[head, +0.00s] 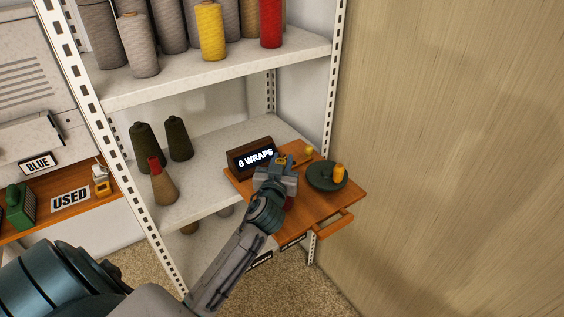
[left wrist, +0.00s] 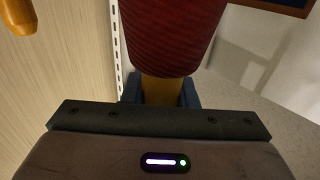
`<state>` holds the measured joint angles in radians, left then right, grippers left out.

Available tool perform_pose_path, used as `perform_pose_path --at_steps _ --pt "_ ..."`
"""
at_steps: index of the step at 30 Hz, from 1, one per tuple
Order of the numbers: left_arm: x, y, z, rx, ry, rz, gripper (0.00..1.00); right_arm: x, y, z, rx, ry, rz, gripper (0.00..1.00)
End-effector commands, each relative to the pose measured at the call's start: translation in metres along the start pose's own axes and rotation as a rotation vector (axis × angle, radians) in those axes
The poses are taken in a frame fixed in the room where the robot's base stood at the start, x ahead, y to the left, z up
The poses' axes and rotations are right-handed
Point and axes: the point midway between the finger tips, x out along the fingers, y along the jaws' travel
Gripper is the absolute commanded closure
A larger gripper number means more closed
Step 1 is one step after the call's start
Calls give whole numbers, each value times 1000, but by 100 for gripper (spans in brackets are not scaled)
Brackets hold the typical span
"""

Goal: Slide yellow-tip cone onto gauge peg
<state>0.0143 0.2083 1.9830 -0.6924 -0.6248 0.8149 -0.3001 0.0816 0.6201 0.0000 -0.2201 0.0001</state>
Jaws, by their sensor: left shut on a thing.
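My left gripper (head: 280,163) is over the wooden board of the gauge (head: 318,208), in front of its "0 WRAPS" display (head: 250,157). It is shut on the yellow-tip cone. The cone's yellow tip (left wrist: 163,90) is between the blue fingers in the left wrist view, and its dark red yarn (left wrist: 170,35) extends beyond them. In the head view only a bit of the red yarn (head: 289,203) shows below the gripper. The cone's lower end is hidden, and I cannot tell whether it touches the board or a peg. No bare gauge peg is clearly visible. My right gripper is out of view.
A dark green disc with an orange knob (head: 339,173) sits right of my gripper. A wooden arm with a yellow knob (head: 309,150) is behind. A tan red-tip cone (head: 163,184) and two dark green cones (head: 178,139) stand on the shelf left. A shelf post (head: 333,85) rises behind.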

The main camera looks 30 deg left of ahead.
Motion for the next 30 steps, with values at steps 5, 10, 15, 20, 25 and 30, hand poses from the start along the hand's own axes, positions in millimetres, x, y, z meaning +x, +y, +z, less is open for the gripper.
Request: perform_pose_path --at_steps 5,10,15,20,25,30 --pt "0 0 -1 0 1 0 100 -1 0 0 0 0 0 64" --pt "0 0 -1 0 1 0 49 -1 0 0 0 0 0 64" --pt "0 0 -1 0 0 0 49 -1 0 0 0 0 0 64" --pt "0 0 0 0 -1 0 49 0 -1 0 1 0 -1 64" --pt "0 0 0 0 -1 0 49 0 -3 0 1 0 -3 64" --pt "0 0 0 0 -1 0 49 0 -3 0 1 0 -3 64"
